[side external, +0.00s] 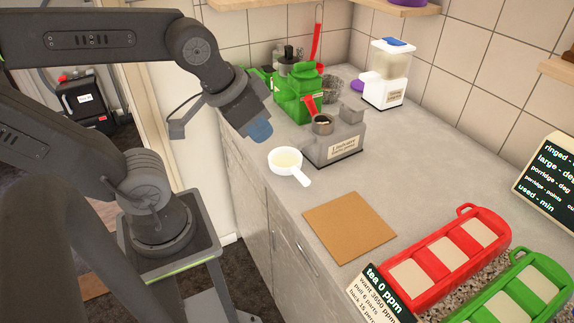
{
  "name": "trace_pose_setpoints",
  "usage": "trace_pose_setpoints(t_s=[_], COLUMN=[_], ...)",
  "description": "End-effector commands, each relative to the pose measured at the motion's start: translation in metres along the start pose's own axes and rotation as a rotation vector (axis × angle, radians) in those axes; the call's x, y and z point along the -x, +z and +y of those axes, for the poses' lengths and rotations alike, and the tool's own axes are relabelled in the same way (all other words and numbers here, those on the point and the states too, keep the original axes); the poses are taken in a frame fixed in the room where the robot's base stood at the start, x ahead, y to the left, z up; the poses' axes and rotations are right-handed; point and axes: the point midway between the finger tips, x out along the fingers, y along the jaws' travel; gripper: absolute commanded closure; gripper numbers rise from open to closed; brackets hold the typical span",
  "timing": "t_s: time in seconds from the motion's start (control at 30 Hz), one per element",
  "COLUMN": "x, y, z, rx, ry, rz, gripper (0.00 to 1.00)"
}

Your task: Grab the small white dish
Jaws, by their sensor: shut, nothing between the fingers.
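The small white dish (286,161) has a short handle pointing toward the lower right. It sits on the grey counter near its left edge, beside the grey labelled block, and holds something pale. My gripper (259,131) is shut and empty, above and to the left of the dish, apart from it in the picture. The fingertips show as a blue-grey end; their exact height over the dish is hard to tell.
A grey labelled block (337,140) stands right of the dish, with a green machine (298,94) behind. A brown board (349,226) lies in front. Bare counter lies right of the board.

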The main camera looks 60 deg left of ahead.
Motion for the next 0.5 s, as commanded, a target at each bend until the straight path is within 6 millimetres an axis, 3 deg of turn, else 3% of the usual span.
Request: trace_pose_setpoints(t_s=[0.07,0.5], x=[0.0,0.0], y=[0.0,0.0], z=[0.0,0.0], rx=[0.0,0.0], ry=[0.0,0.0], rz=[0.0,0.0], gripper=[0.98,0.56])
